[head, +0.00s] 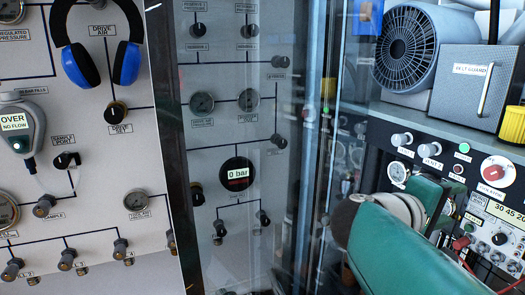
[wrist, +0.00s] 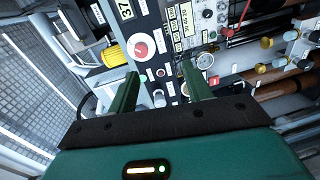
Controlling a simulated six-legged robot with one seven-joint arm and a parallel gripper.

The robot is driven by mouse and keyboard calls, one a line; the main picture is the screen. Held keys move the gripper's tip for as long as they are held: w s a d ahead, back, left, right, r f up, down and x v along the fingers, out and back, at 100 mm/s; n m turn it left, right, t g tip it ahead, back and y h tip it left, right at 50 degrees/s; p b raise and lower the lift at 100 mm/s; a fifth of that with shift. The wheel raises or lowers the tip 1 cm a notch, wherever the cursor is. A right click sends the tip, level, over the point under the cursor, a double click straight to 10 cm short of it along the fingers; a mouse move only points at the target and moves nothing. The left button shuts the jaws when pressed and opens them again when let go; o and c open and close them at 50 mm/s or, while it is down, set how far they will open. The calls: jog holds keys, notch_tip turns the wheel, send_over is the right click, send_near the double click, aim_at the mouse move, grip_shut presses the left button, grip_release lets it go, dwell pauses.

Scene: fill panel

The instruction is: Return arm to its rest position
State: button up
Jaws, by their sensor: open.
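My gripper (wrist: 159,70) shows in the wrist view with its two green fingers apart and nothing between them. The fingers point at the dark control panel (wrist: 160,55). A red knob (wrist: 141,47) is just beyond the left fingertip, and a round gauge (wrist: 205,61) is near the right one. I cannot tell whether a finger touches the panel. In the head view my green arm reaches from the lower right toward the same panel, and it hides part of the panel's lower left.
A clear pane with a metal frame (head: 313,150) stands left of my arm. Left of it is a white panel (head: 100,185) with valves, gauges and blue ear defenders (head: 78,62). A grey belt guard (head: 472,85) and fan motor (head: 405,48) sit above the control panel.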

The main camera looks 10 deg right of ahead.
jog(key=s+a+f+m+y, duration=0.1)
jog(key=s+a+f+y, duration=0.1)
jog(key=a+f+y, duration=0.3)
jog(key=s+a+f+y, duration=0.2)
jog(key=f, duration=0.5)
jog(key=s+a+f+m+y, duration=0.1)
jog(key=a+f+y, duration=0.2)
jog(key=a, duration=0.3)
jog(key=s+a+f+t+y, duration=0.1)
jog(key=s+a+f+y, duration=0.1)
jog(key=a+f+y, duration=0.2)
jog(key=a+y, duration=0.2)
jog(key=a, duration=0.1)
jog(key=shift+a+m, duration=0.25)
jog(key=shift+m, duration=0.15)
jog(key=c, duration=0.3)
jog(key=shift+s, duration=0.15)
